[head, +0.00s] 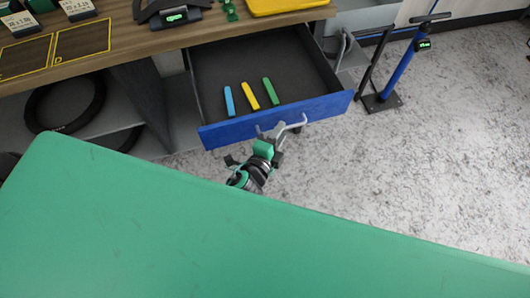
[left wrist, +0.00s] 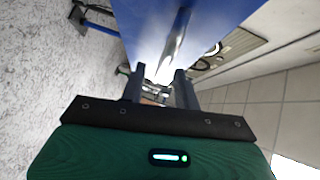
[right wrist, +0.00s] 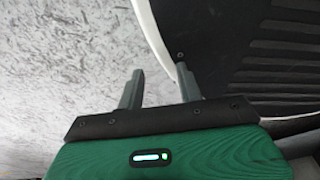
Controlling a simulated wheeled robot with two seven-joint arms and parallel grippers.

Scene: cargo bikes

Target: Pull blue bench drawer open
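The blue bench drawer (head: 275,118) stands pulled out from under the wooden bench, its dark inside open to view. A silver bar handle (head: 293,126) is on its blue front. My left gripper (head: 268,146) is at the drawer front, close to the handle. In the left wrist view the gripper (left wrist: 159,72) has its fingers apart, and the shiny handle bar (left wrist: 176,42) shows near the fingertips, below the blue front. I cannot tell whether they touch it. My right gripper (right wrist: 160,72) is open and empty in the right wrist view, away from the drawer.
Blue, yellow and green sticks (head: 249,96) lie in the drawer. The wooden bench (head: 120,45) holds trays and small items. A blue floor pump (head: 398,70) stands right of the drawer. Tires (head: 65,103) sit under the bench. A green surface (head: 200,230) fills the foreground.

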